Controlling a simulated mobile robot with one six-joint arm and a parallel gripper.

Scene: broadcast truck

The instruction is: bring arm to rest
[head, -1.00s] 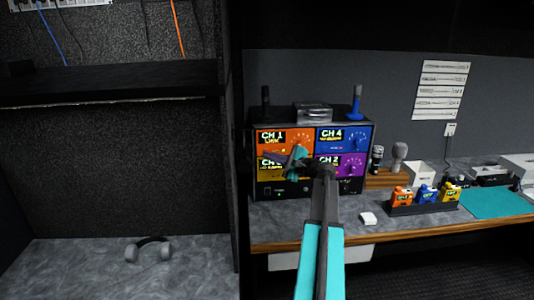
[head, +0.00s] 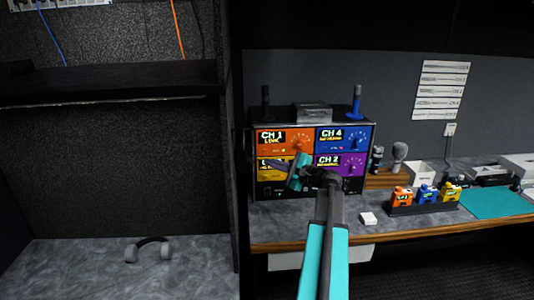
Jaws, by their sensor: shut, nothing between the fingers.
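My arm, teal and dark grey, reaches up from the bottom of the head view. Its end, my gripper (head: 270,166), is in front of the receiver rack (head: 310,197) and points left. The gripper is shut and empty, and its dark fingers are small against the yellow panel. It hides part of that lower left panel. The orange CH 1 panel (head: 285,141), blue CH 4 panel (head: 344,138) and purple CH 2 panel (head: 341,164) show. I cannot tell how far the gripper is from the rack face.
Orange, blue and yellow packs stand in a dark holder (head: 424,208) on the desk (head: 290,220). A white block (head: 368,218) lies near the desk edge.

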